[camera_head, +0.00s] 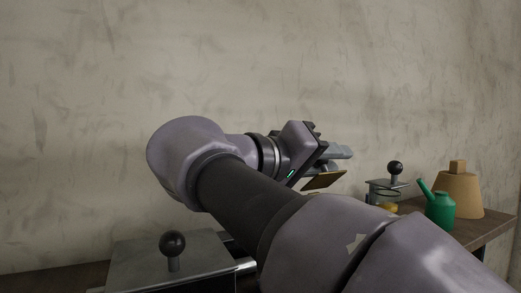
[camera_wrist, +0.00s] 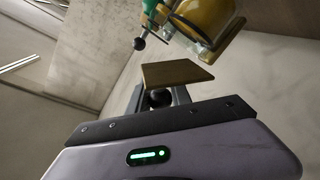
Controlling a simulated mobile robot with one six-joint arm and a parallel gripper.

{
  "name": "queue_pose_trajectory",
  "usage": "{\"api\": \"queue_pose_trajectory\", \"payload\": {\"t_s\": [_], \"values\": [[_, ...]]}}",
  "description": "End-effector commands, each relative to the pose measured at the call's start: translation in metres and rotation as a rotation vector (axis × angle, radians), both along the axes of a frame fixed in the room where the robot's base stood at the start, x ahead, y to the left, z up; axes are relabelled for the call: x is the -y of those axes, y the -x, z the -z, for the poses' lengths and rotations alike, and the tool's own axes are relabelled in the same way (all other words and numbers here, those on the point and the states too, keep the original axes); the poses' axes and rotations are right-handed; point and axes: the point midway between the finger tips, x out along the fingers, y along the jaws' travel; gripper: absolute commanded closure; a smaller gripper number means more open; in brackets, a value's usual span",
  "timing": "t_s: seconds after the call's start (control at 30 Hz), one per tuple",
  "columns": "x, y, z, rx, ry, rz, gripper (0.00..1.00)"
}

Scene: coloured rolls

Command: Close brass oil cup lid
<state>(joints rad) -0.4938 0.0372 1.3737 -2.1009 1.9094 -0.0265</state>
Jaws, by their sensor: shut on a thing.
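My gripper (camera_head: 338,153) is in the middle of the head view, in front of the wall. In the wrist view my gripper (camera_wrist: 160,95) has its fingers closed on either side of a black ball knob (camera_wrist: 158,98). A flat brass plate (camera_wrist: 178,74), which looks like the lid, is just beyond the knob. It also shows tilted below the fingers in the head view (camera_head: 324,181). Whether the knob is fixed to the plate cannot be told. I cannot make out the cup under the lid; my arm hides much of that area.
A metal box (camera_head: 170,262) with a black knob (camera_head: 172,243) stands at front left. On the wooden table (camera_head: 482,232) at right are a green oil can (camera_head: 440,210), a tan tapered container (camera_head: 460,194), a small yellow item (camera_head: 388,207) and a grey stand with a black knob (camera_head: 395,168).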

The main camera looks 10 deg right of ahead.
Motion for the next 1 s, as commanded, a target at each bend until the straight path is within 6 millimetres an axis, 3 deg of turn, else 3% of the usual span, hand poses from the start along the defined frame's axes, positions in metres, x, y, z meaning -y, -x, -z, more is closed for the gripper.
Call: {"api": "queue_pose_trajectory", "payload": {"t_s": [0.13, 0.17, 0.27, 0.63, 0.77, 1.0], "values": [[0.000, 0.000, 0.000, 0.003, 0.001, -0.001, 1.00], [0.000, 0.000, 0.001, 0.002, 0.000, 0.000, 0.71], [0.000, 0.000, 0.001, 0.002, 0.000, 0.000, 0.54], [-0.006, 0.003, 0.000, 0.002, -0.001, -0.001, 0.54], [-0.028, 0.015, -0.003, 0.002, -0.001, -0.005, 0.54], [-0.083, 0.045, -0.010, 0.002, 0.000, -0.006, 0.54]]}}
